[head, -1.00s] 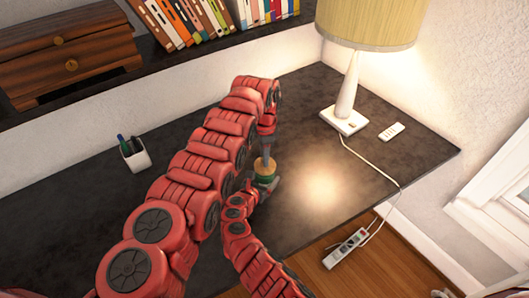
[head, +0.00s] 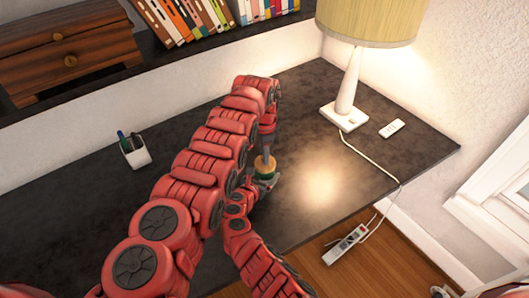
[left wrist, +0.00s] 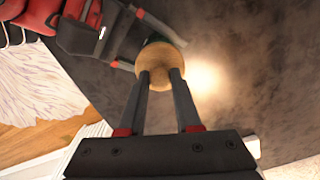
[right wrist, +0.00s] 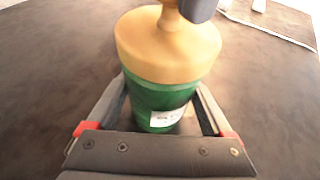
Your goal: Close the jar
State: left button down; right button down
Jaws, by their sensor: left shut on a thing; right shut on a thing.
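The jar is green with a small white label and stands upright over the dark desk (head: 85,200). In the right wrist view the jar (right wrist: 155,101) is between the fingers of my right gripper (right wrist: 163,98), which is shut on it. A tan wooden lid (right wrist: 168,52) with a knob sits at the jar's mouth; I cannot tell whether it is fully seated. My left gripper (head: 266,152) comes from above and is shut on the lid's knob. In the head view the jar (head: 264,180) is partly covered by my right gripper.
A pen cup (head: 136,153) is at the left. A lamp cord crosses the right edge to a power strip (head: 345,245). The desk right of the jar is clear.

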pick_arm(q)
jog(key=shift+f, duration=0.25)
jog(key=c, duration=0.5)
grip_release()
notch_tip(320, 180, up, 12)
pick_arm(e)
grip_release()
